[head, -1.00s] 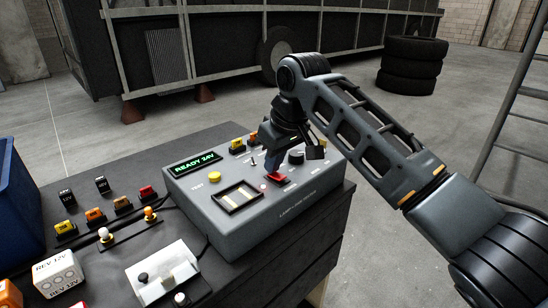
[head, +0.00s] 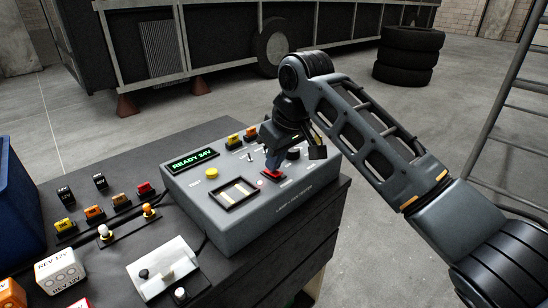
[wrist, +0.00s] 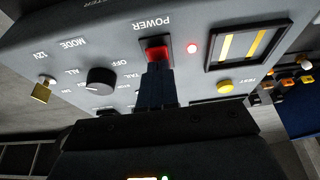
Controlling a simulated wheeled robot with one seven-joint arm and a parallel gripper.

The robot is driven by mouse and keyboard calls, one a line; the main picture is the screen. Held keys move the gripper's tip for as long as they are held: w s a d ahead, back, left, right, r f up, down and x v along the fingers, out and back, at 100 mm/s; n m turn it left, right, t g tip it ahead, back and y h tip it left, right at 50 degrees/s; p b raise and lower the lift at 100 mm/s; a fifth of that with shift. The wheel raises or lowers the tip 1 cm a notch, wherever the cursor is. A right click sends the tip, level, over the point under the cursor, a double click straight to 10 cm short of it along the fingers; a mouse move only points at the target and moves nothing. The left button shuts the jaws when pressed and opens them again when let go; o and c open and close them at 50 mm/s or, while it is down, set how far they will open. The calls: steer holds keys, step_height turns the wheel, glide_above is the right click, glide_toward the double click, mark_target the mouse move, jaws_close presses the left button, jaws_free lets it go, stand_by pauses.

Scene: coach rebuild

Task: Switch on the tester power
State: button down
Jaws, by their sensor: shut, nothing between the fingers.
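The grey lamp tester (head: 240,232) stands on the dark bench, its green display (head: 193,160) lit with "READY 24V". Its red power switch (head: 272,175) sits on the sloped top, and in the wrist view the red switch (wrist: 157,50) lies under the label "POWER", which appears upside down. A small red light (wrist: 192,48) glows beside it. My gripper (head: 273,160) is shut and empty, pointing down at the switch. In the wrist view my fingertips (wrist: 158,68) overlap the switch's near edge; whether they press it I cannot tell. They hide part of the switch.
A black mode knob (wrist: 100,82) and a brass padlock-like piece (wrist: 42,91) lie beside the switch. A yellow test button (head: 211,173) is on the tester's left. Several coloured lamps and a white fixture (head: 162,262) occupy the bench left of the tester.

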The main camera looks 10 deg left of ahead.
steer(key=shift+a+r+p, duration=0.1)
steer(key=shift+r+p, duration=0.35)
step_height(320, 180, up, 13)
steer(key=p, duration=0.2)
